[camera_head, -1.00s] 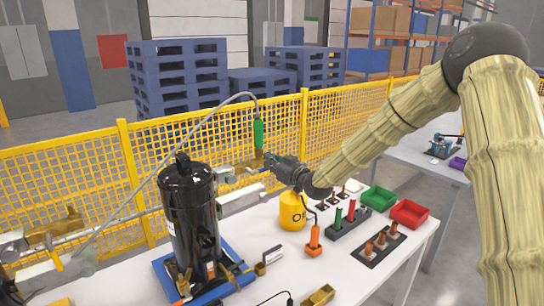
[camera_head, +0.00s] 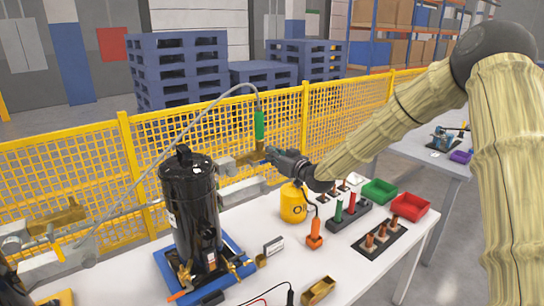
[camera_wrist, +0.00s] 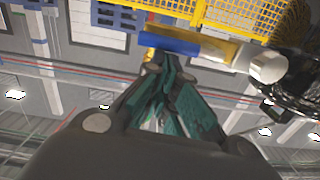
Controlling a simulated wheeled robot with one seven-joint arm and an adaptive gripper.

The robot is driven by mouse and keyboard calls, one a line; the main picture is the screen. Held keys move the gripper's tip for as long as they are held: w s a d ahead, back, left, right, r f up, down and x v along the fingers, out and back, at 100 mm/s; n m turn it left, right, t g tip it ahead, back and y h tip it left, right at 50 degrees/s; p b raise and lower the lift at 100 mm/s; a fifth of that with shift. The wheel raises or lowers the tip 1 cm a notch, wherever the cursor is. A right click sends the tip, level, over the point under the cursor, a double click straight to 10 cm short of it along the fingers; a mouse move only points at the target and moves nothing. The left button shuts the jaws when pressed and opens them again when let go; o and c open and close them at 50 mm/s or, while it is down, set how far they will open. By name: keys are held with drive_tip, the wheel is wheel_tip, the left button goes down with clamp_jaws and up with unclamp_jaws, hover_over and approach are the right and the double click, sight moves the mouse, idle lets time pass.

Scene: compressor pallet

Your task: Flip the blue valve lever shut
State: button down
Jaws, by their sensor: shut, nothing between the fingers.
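The blue valve lever (camera_wrist: 168,42) shows in the wrist view as a short blue bar lying across the picture, along the brass valve (camera_wrist: 218,50). In the head view the brass valve (camera_head: 257,157) sits below the green hose fitting (camera_head: 259,125), and I cannot make out the lever there. My gripper (camera_head: 271,153) is shut and empty, right at the valve from the right side. In the wrist view its fingertips (camera_wrist: 163,62) are just below the blue lever. I cannot tell whether they touch it.
The black compressor tank (camera_head: 190,205) stands on a blue pallet left of my gripper. A yellow container (camera_head: 293,204), an orange-handled tool (camera_head: 315,235), and green (camera_head: 379,191) and red (camera_head: 410,207) bins stand on the white table. A yellow mesh fence (camera_head: 200,135) runs behind.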

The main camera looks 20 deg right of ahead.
drive_tip(key=shift+f, duration=0.15)
wheel_tip(320, 180, down, 9)
drive_tip(key=a+m+y+b, duration=0.1)
drive_tip(key=a+m+b, duration=0.1)
drive_tip(key=m+b, duration=1.4)
drive_tip(key=shift+s+r+m, duration=0.2)
drive_tip(key=shift+s+m, duration=0.1)
drive_tip(key=shift+m, duration=0.1)
drive_tip(key=s+d+b, duration=0.2)
drive_tip(key=s+d, duration=0.6)
drive_tip(key=shift+s+b, duration=0.35)
drive_tip(key=shift+b, duration=0.05)
idle(0.5)
